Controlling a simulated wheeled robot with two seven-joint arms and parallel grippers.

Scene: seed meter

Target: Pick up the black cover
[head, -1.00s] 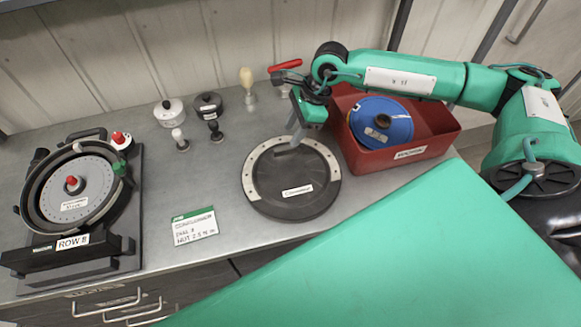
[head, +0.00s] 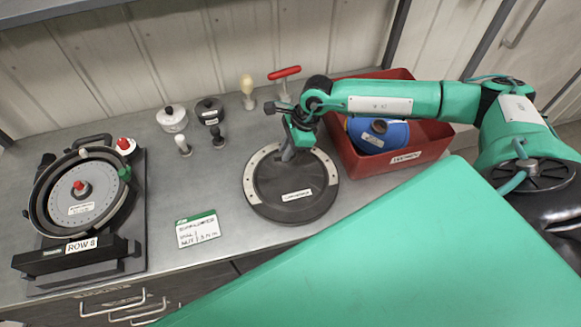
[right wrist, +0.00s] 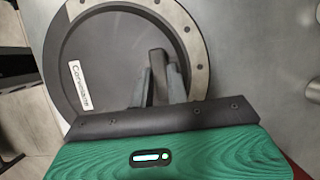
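The black cover (head: 290,198) is a round, flat black disc with a grey, dotted rim part and a white label. It lies flat on the grey bench; it also fills much of the right wrist view (right wrist: 110,75). My right gripper (head: 288,153) points down over its far part. In the right wrist view its two fingers (right wrist: 160,82) stand on either side of a raised dark grey handle (right wrist: 157,65) on the cover. I cannot tell whether they grip it or only straddle it. My left gripper is not in view.
A red bin (head: 430,143) with a blue disc (head: 378,134) stands right of the cover. The round seed meter (head: 80,200) is at the left. A label card (head: 198,229), small pots (head: 172,119) and handled tools (head: 248,92) stand around. A green panel (head: 400,265) covers the front right.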

